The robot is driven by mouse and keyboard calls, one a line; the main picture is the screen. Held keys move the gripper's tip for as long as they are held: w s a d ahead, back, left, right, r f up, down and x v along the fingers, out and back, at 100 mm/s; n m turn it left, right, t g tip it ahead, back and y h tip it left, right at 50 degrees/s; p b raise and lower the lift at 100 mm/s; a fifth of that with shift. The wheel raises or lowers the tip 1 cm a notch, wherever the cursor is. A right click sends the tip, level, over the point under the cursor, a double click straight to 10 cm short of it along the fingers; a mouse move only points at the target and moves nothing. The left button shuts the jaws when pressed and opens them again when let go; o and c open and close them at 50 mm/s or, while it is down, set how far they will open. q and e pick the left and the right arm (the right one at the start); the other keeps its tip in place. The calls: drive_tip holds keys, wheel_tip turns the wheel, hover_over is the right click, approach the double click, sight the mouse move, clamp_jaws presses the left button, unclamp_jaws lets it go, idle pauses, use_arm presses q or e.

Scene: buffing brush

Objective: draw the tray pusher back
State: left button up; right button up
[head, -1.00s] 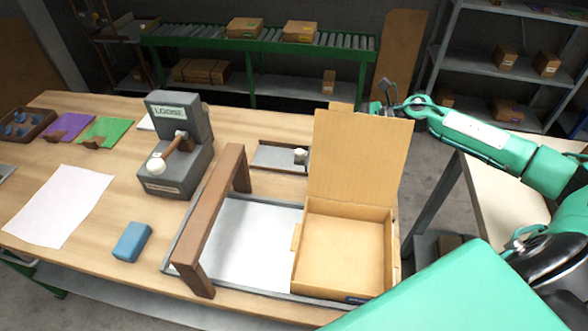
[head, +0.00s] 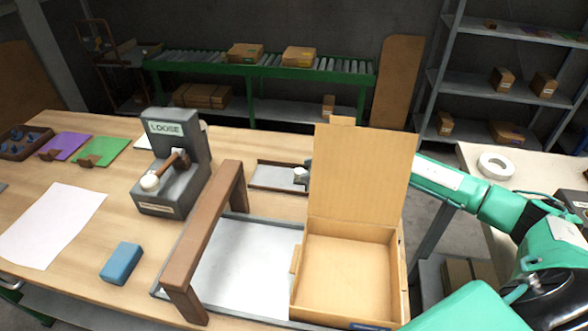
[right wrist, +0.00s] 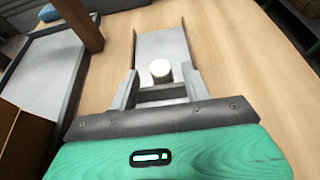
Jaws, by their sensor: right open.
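The tray pusher shows as a white round knob (head: 299,175) on a low grey slide (head: 270,177) behind the open carton. In the right wrist view the knob (right wrist: 160,70) stands up from the grey slide (right wrist: 161,42). My right gripper (right wrist: 160,80) is open, with one finger on each side of the knob and visible gaps between. In the head view my right gripper (head: 306,174) is mostly hidden behind the raised lid; only its tip shows beside the knob. My left gripper is not in view.
The open carton (head: 346,275) with its raised lid (head: 360,175) stands on the grey tray (head: 235,270), in front of my right arm. A brown arch (head: 205,240) spans the tray. A grey box labelled LOOSE (head: 175,165) and a blue block (head: 121,263) are to the left.

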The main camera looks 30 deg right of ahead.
sight(301, 170)
drive_tip(key=x, duration=0.5)
drive_tip(key=shift+w+a+f+p, duration=0.15)
drive_tip(key=shift+w+a+p, duration=0.1)
drive_tip(key=shift+p, duration=0.15)
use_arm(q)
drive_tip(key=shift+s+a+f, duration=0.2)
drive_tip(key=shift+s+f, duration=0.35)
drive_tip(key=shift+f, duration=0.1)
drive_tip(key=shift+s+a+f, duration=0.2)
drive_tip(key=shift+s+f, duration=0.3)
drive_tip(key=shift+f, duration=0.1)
use_arm(e)
drive_tip(key=shift+c, duration=0.2)
clamp_jaws()
